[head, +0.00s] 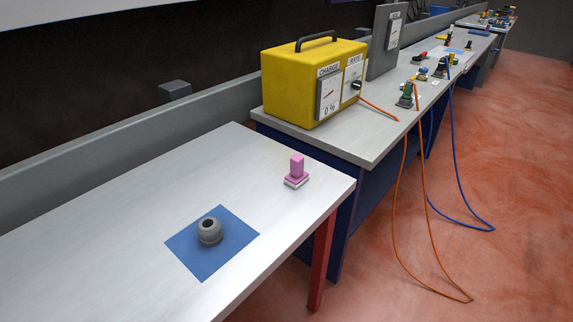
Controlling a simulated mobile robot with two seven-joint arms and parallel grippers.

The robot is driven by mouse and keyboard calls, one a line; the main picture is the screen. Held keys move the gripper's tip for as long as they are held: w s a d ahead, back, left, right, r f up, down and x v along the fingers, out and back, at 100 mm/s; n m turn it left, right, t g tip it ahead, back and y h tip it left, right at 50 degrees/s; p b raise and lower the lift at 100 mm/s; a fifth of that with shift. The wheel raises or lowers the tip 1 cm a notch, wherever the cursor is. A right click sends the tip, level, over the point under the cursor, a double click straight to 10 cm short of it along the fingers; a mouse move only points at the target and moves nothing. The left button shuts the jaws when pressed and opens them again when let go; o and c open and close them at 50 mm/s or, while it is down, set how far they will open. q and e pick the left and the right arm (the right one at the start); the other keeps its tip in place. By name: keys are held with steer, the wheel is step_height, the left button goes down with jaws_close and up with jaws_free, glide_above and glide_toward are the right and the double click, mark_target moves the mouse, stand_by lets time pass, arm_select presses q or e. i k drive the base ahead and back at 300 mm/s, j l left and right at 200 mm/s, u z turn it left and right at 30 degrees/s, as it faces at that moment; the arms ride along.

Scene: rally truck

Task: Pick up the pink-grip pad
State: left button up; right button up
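The pink-grip pad (296,172) stands upright near the far right corner of the near light-grey table (120,200). It has a pink block grip on a pale, flat base. Nothing touches it. Neither of my grippers shows in the head view.
A blue mat (198,262) with a round dark-grey part (209,232) lies left of the pad. Beyond a gap stands a second bench (350,143) with a yellow charger box (300,85) and a grey panel (383,45). Orange (396,215) and blue cables (455,160) hang to the red floor.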

mark_target(296, 177)
steer(key=i+l+u, duration=0.4)
steer(key=l, duration=0.15)
steer(key=i+l+u, duration=0.25)
steer(key=l+u, duration=0.2)
steer(key=l, duration=0.2)
